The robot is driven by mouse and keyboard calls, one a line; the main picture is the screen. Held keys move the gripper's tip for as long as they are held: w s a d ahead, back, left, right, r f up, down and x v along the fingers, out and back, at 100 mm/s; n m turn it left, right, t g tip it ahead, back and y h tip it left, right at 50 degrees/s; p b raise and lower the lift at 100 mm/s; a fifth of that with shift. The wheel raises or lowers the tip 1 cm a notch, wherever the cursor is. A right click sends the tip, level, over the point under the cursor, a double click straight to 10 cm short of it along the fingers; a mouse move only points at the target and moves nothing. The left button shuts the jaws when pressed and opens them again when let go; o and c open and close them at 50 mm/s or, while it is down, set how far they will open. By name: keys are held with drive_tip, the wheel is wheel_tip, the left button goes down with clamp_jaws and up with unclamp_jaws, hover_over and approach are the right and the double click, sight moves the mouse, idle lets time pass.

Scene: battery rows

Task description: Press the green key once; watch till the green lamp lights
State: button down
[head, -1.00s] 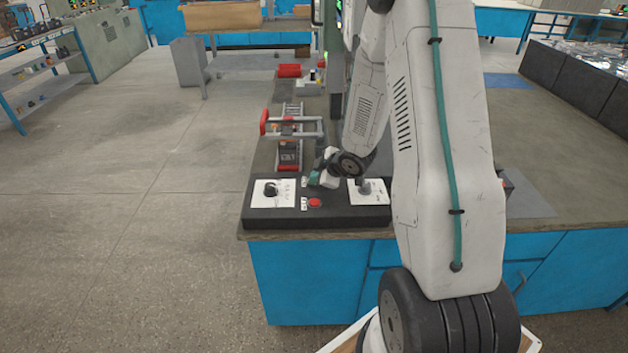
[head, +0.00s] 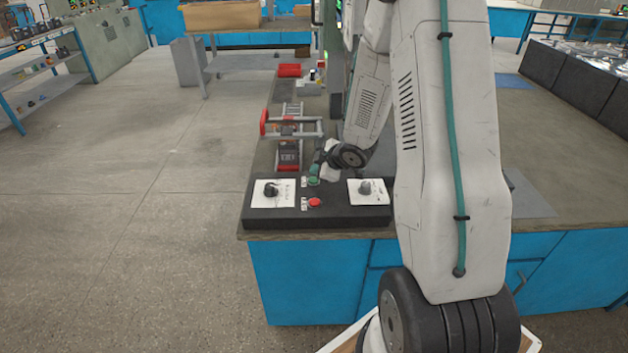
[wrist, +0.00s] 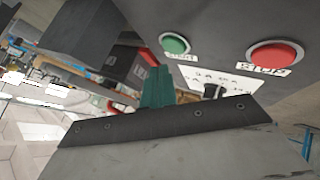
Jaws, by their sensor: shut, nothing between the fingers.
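The green key (head: 313,181) sits on the black control panel (head: 345,217), behind the red button (head: 315,202). In the wrist view the green key (wrist: 175,44) shows whole and uncovered, with a white label beside it. My gripper (head: 320,166) is just behind the key in the head view. Its teal fingers (wrist: 156,86) are shut and empty, and look apart from the key. I cannot make out a green lamp for certain; small green lights (head: 338,12) show at the top edge of the head view, partly cut off.
The bench to the right is mostly clear.

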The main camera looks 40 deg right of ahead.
sight(317, 181)
drive_tip(key=shift+r, duration=2.1)
drive_tip(key=shift+f, duration=0.1)
drive_tip(key=s+d+f+m+g, duration=0.1)
drive_tip(key=s+d+g+h, duration=0.1)
drive_tip(key=s+d+f+m+h, duration=0.1)
drive_tip(key=s, duration=0.1)
drive_tip(key=shift+s+d+f+m+g, duration=0.1)
drive_tip(key=shift+d+f+m+g, duration=0.2)
drive_tip(key=shift+d+g, duration=0.1)
drive_tip(key=shift+s+d+r+m+g+h, duration=0.15)
drive_tip(key=shift+s+m+h, duration=0.1)
drive_tip(key=shift+s, duration=0.15)
drive_tip(key=shift+s+d+r+m+g+h, duration=0.1)
drive_tip(key=shift+s+d+m+g+h, duration=0.15)
drive_tip(key=shift+s, duration=0.2)
drive_tip(key=shift+s+d+r+m+g+h, duration=0.1)
drive_tip(key=shift+s+m+h, duration=0.1)
drive_tip(key=shift+s+m, duration=0.15)
drive_tip(key=s+a+r+m+g+y, duration=0.2)
drive_tip(key=s+a+r+m+g, duration=0.2)
drive_tip(key=s+a+r, duration=2)
drive_tip(key=shift+s+m, duration=1.05)
drive_tip(key=shift+s, duration=0.6)
